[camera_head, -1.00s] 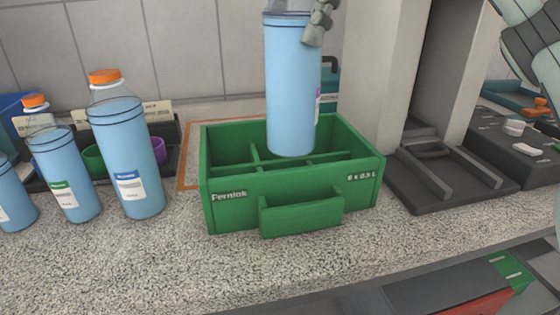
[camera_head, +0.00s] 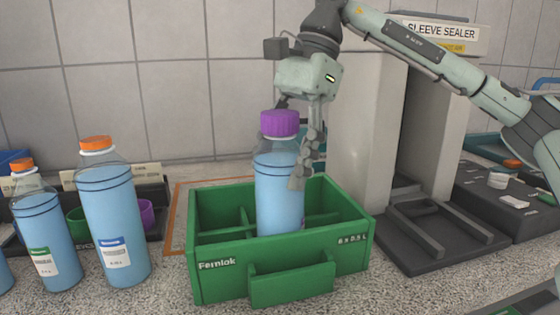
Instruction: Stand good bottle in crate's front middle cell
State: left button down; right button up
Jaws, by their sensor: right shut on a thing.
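The bottle (camera_head: 278,195) is clear with blue liquid and a purple cap (camera_head: 280,123). It is upright, with its lower end inside the green crate (camera_head: 215,278), behind the middle of the front wall. It appears to be in the front middle cell. The front wall hides its base, so I cannot tell whether it rests on the floor. My right gripper (camera_head: 297,150) comes down from above and behind and is shut on the bottle's upper part; one finger shows along its right side. My left gripper is not in view.
Orange-capped bottles (camera_head: 112,225) (camera_head: 45,232) stand left of the crate. A dark rack with green and purple cups (camera_head: 147,213) is behind them. The sleeve sealer (camera_head: 365,140) and its dark base (camera_head: 440,235) stand close on the right. Other visible crate cells look empty.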

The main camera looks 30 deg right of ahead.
jog(key=o, duration=1.5)
jog(key=shift+f, duration=0.1)
jog(key=o, duration=0.4)
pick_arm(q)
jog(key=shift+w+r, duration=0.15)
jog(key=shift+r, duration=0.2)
